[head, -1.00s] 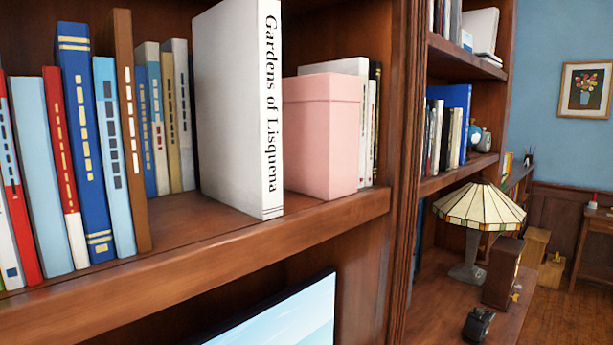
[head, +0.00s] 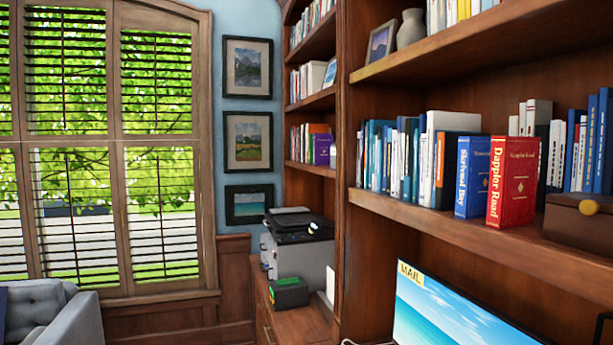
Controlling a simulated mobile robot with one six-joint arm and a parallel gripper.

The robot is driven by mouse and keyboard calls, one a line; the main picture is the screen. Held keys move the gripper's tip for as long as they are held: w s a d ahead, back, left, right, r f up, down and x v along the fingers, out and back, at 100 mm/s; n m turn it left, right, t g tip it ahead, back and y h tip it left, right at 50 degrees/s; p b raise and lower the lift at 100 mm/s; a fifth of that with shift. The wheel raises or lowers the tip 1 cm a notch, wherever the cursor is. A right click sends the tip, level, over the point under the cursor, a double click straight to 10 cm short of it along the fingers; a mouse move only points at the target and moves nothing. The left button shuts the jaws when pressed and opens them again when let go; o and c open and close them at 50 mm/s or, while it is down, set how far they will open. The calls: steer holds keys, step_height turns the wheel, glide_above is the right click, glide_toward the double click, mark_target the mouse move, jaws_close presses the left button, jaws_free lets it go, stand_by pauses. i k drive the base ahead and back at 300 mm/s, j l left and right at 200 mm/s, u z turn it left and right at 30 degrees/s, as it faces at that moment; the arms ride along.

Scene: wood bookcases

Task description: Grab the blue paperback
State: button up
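Several blue books stand on the middle shelf of the bookcase at right. A thick blue book with gold lettering (head: 473,178) stands left of a red book titled "Dapplor Road" (head: 513,182). Thinner blue books (head: 376,155) stand upright in the row at the shelf's left end. More blue books (head: 603,140) stand at the right edge, behind a brown box. I cannot tell which of these is the blue paperback. My gripper is not in view.
A brown wooden box with a gold knob (head: 585,219) sits at the shelf's front right. A monitor (head: 455,310) stands below the shelf. A black and grey printer (head: 297,245) stands on a cabinet. A grey armchair (head: 55,320) is at lower left, before shuttered windows (head: 110,150).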

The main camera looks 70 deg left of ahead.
mark_target(474, 152)
steer(key=u, duration=1.75)
